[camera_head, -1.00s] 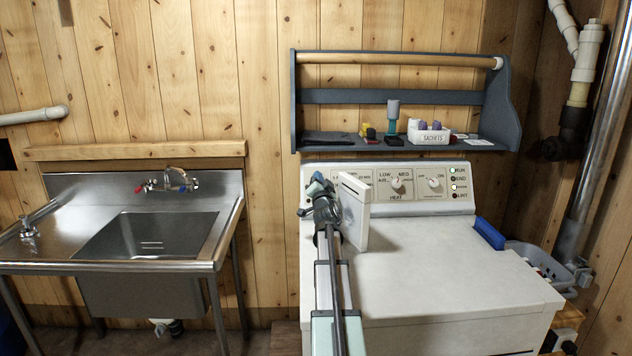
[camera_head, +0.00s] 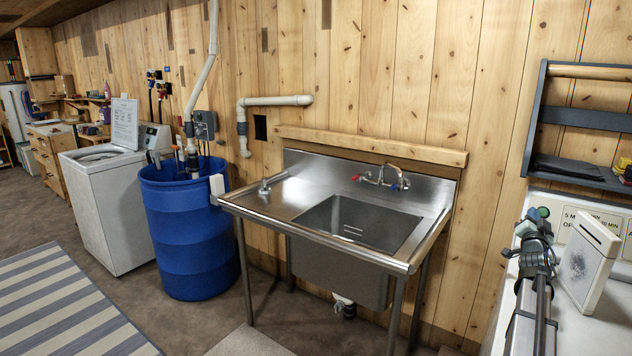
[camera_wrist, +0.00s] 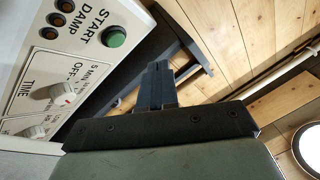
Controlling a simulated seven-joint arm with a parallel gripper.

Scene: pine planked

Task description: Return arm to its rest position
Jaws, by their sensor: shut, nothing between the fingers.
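My arm (camera_head: 540,285) reaches forward over the white dryer top (camera_head: 610,330) at the right of the head view. My gripper (camera_head: 535,220) is at its far end, near the dryer's control panel. In the wrist view the two dark fingers of my gripper (camera_wrist: 158,85) are together, with nothing between them. Beyond them are the control panel (camera_wrist: 85,70) with its green start button (camera_wrist: 115,38) and the dark shelf. I cannot tell exactly how far the fingertips are from the panel.
A white flap (camera_head: 590,258) stands tilted on the dryer, close right of my arm. The dark wall shelf (camera_head: 575,115) hangs above. Left of the dryer are a steel sink (camera_head: 355,225), a blue barrel (camera_head: 192,235) and a white washer (camera_head: 100,210).

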